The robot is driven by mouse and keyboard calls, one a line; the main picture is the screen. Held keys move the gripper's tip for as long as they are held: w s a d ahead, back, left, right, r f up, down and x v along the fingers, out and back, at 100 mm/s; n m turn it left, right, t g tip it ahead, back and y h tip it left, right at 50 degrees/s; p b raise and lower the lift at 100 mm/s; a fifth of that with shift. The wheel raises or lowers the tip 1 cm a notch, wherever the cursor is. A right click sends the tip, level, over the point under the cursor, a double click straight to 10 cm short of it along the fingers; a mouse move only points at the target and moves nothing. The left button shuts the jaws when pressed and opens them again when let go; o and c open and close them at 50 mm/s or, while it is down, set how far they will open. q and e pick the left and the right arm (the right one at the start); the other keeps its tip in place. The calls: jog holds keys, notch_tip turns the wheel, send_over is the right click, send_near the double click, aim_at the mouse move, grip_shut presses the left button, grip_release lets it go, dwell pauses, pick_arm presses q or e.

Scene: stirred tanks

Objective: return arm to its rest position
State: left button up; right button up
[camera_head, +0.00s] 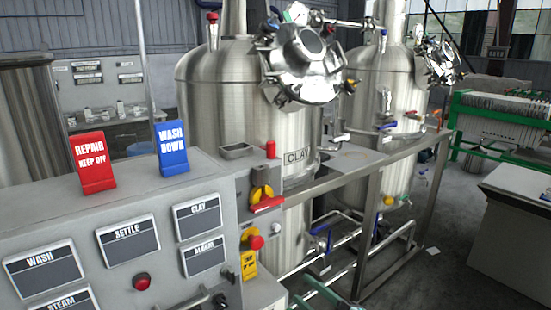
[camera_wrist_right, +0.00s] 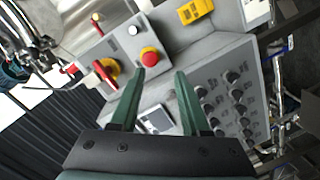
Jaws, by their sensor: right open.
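My right gripper (camera_wrist_right: 160,74) shows in the wrist view with two green fingers apart and nothing between them. In the head view only its green fingertips (camera_head: 303,288) show at the bottom edge, right of the grey control panel (camera_head: 150,240). The wrist view shows a panel face with a red round button (camera_wrist_right: 150,57) just beyond the fingertips. The fingers appear apart from the panel, though the gap is hard to judge. My left gripper is not in view.
A red sign (camera_head: 91,160) and a blue sign (camera_head: 172,148) stand on the panel top. A red-handled yellow switch (camera_head: 264,198) sticks out at its right end. Steel tanks (camera_head: 220,100) and a metal frame (camera_head: 350,175) stand behind. Open floor (camera_head: 450,265) lies to the right.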

jog(key=s+d+f+m+g+h, duration=0.1)
jog(key=s+d+f+m+h, duration=0.1)
jog(key=s+f+m, duration=0.3)
jog(key=s+d+f+m+g+h, duration=0.2)
jog(key=s+d+f+m, duration=0.2)
jog(key=s+f, duration=0.6)
jog(key=s+d+f+m+g+h, duration=0.1)
jog(key=s+f+m, duration=0.5)
jog(key=f, duration=0.7)
jog(key=s+d+h, duration=0.1)
jog(key=d, duration=0.1)
jog(key=shift+s+d+f+m+g+h, duration=0.25)
jog(key=shift+s+d+m+g+h, duration=0.05)
jog(key=shift+s, duration=0.1)
